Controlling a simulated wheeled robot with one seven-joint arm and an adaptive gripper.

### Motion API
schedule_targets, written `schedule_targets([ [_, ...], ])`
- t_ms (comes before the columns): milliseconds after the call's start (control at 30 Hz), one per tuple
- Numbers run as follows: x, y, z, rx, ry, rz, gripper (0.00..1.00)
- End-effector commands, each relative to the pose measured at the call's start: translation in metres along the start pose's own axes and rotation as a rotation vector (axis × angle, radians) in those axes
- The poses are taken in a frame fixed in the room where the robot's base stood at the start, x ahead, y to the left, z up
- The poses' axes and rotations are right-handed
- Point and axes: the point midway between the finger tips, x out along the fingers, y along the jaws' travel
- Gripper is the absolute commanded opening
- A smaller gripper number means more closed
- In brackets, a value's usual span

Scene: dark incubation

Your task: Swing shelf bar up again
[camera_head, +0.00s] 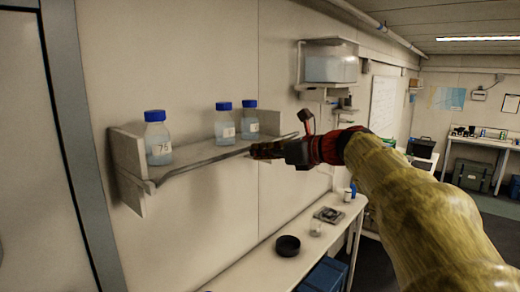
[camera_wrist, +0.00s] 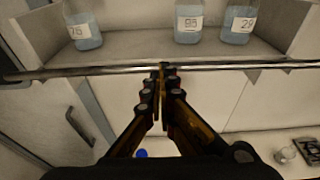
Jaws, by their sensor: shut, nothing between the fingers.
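The shelf bar (camera_head: 200,163) is a thin metal rod along the front edge of the wall shelf (camera_head: 127,160), low and near the shelf board. In the wrist view the bar (camera_wrist: 90,71) crosses the whole picture just below the bottles. My gripper (camera_head: 256,151) is shut and empty at the right part of the bar. In the wrist view its fingertips (camera_wrist: 160,72) overlap the bar near the middle; I cannot tell whether they touch it. The bar's right end is partly hidden behind my gripper in the head view.
Three blue-capped bottles stand on the shelf: one at left (camera_head: 158,140), two at right (camera_head: 224,124) (camera_head: 250,120). Below is a white bench (camera_head: 262,268) with a black round dish (camera_head: 288,246). A wall cabinet (camera_head: 330,64) hangs beyond.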

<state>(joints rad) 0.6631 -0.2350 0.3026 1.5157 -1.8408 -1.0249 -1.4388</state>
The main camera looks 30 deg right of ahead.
Motion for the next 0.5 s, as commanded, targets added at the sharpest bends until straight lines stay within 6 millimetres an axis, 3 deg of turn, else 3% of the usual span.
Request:
schedule_targets([
  [500,0.0025,0.0005,0.0089,0.0,0.073,0.003,0.0],
])
